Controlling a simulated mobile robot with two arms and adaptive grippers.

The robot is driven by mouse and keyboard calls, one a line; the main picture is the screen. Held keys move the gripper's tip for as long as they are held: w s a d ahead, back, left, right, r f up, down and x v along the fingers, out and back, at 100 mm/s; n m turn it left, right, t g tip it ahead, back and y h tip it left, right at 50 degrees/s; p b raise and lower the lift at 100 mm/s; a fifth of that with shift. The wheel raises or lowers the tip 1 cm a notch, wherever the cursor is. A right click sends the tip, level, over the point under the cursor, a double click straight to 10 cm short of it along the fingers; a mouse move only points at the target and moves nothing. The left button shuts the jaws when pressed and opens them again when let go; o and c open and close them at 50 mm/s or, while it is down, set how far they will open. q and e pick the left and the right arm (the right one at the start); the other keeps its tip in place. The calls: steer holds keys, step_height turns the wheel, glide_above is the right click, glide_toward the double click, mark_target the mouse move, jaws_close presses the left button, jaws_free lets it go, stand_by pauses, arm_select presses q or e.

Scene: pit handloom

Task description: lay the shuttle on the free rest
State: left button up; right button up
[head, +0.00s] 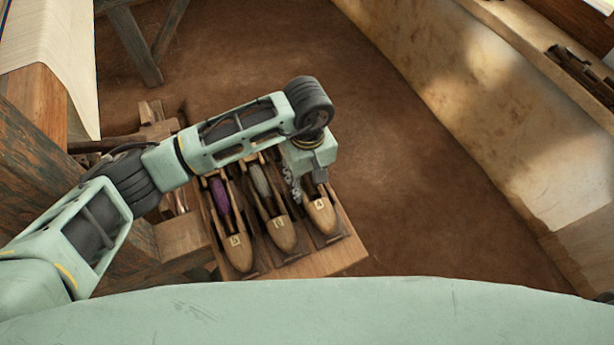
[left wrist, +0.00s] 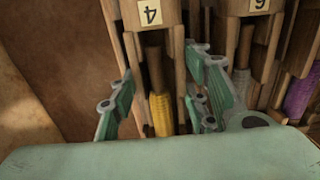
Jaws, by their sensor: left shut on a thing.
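A wooden shuttle with a label reading 4 (head: 321,216) is the rightmost of three shuttles on a wooden stand (head: 338,254). In the left wrist view this shuttle (left wrist: 150,45) has yellow yarn and lies between the fingers. My left gripper (head: 307,184) reaches down over it and is shut on it. I cannot tell whether the shuttle touches its rest or is slightly raised. The middle shuttle (head: 281,234) has grey yarn, and the left one (head: 239,253) has purple yarn. My left wrist hides the far end of the held shuttle in the head view. My right gripper is out of view.
Loom timbers (head: 38,95) and pale cloth (head: 60,40) stand at the left, close to my left arm. A plastered wall or ledge (head: 480,110) runs along the right, with dark items (head: 580,70) on top. The brown floor beyond the stand is clear.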

arm_select(q)
steer(key=o, duration=1.6)
steer(key=shift+r+p, duration=1.1)
steer(key=shift+r, duration=1.2)
steer(key=shift+r+p, duration=0.65)
steer(key=shift+r, duration=1)
steer(key=shift+s+d, duration=0.1)
